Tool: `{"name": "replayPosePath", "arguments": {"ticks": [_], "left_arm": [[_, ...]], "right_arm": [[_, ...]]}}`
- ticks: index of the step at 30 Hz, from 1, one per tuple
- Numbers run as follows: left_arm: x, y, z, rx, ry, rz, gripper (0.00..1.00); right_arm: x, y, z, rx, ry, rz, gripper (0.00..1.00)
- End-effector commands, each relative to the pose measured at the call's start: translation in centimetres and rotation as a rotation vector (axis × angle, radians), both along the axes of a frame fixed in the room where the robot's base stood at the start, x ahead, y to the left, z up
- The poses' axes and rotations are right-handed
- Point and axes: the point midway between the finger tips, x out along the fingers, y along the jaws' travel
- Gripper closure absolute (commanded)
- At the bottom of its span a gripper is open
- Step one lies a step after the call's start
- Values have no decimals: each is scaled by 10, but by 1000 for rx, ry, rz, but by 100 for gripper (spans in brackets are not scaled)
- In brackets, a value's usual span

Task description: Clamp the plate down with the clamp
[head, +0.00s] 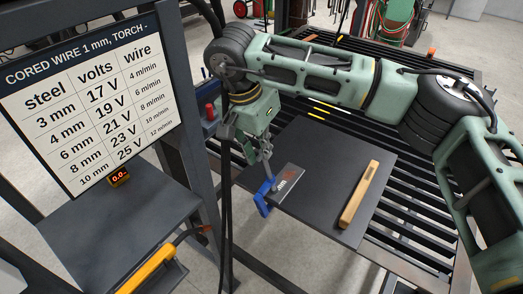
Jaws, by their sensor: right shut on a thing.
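A small grey plate (290,181) with red marks lies on a larger dark sheet (320,155) on the slatted table. The blue clamp (263,198) is at the near left edge of the small plate, and its grey upper part rises toward my right gripper (266,153). My right gripper points down and is shut on the clamp. I cannot tell whether the clamp's jaws press on the plate. My left gripper is out of view.
Black slats (410,215) surround the sheet. A sign board (90,90), a side shelf (120,235) and a yellow-handled torch (147,270) stand at left. Dark cables hang left of the clamp.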

Motion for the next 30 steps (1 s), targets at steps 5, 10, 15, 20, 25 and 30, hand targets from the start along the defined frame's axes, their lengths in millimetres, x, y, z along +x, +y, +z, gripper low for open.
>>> {"name": "replayPosePath", "arguments": {"ticks": [5, 10, 15, 20, 25, 30], "left_arm": [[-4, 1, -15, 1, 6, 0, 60], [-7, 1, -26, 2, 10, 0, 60], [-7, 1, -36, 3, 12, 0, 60], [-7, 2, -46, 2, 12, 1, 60], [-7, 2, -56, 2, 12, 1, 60], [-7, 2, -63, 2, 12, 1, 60]], "right_arm": [[1, 0, -3, 22, -35, -157, 100], [1, 0, -2, 41, -64, -313, 100], [1, -1, -3, 62, -96, -470, 100], [2, -1, -2, 82, -126, -620, 100], [1, -1, -2, 103, -156, -780, 100], [1, -1, -1, 122, -183, -917, 100]]}}
